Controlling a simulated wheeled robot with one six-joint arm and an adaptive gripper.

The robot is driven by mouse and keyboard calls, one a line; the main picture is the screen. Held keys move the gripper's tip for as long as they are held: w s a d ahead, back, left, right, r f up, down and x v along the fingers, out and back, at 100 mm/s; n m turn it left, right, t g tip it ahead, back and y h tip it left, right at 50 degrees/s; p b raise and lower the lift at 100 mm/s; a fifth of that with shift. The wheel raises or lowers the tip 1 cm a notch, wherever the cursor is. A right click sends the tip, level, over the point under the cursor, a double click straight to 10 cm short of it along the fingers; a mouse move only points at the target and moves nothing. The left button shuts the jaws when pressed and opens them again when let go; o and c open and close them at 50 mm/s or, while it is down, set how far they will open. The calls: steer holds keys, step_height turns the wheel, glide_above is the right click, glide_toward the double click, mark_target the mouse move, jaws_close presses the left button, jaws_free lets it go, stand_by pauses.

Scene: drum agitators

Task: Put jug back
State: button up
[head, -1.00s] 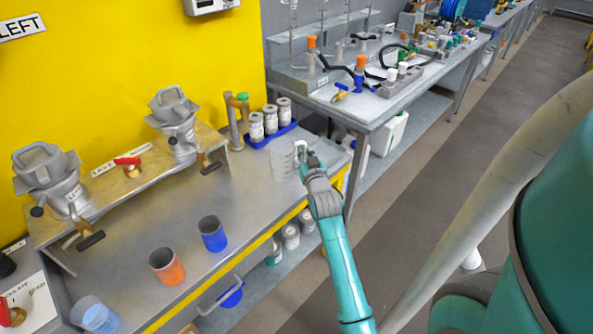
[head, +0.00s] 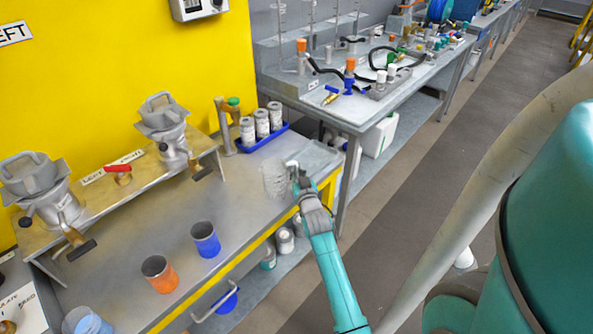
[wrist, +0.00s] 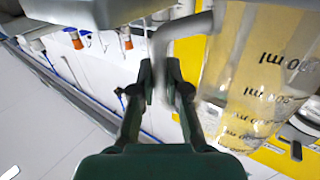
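The clear jug (head: 275,181) with dark volume marks is over the right end of the steel bench. It is upright; I cannot tell whether its base touches the bench. My gripper (head: 294,172) is at its right side, on the handle. In the wrist view the jug (wrist: 255,75) fills the right, with its marks upside down. Its grey handle (wrist: 185,25) bends down between the two dark fingers of my gripper (wrist: 163,85), which are closed around it. The fingers partly hide the handle's lower part.
A blue cup (head: 206,239) and an orange cup (head: 159,274) stand left of the jug, with a pale blue cup (head: 87,322) at the front left. A blue tray (head: 264,141) of white jars is behind. Bare bench (head: 225,200) lies between jug and blue cup.

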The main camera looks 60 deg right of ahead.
steer(key=o, duration=0.3)
steer(key=shift+r, duration=0.15)
steer(key=s+a+f+n+t+y, duration=0.15)
steer(key=s+a, duration=0.35)
steer(key=a, duration=0.6)
steer(key=s+a+f+n+y, duration=0.15)
steer(key=s+a, duration=0.35)
steer(key=a, duration=0.5)
steer(key=s+a+f+n+t+y, duration=0.1)
steer(key=s+a+y, duration=0.25)
steer(key=a, duration=0.75)
steer(key=s+a+r+n+y, duration=0.2)
steer(key=s+a+r+y, duration=0.1)
steer(key=s+a, duration=0.4)
steer(key=s+a+r+n+y, duration=0.3)
steer(key=s+a, duration=0.4)
steer(key=s, duration=0.3)
steer(key=shift+s+a+r+y, duration=0.15)
steer(key=shift+s+r+y, duration=0.2)
steer(key=shift+r, duration=0.05)
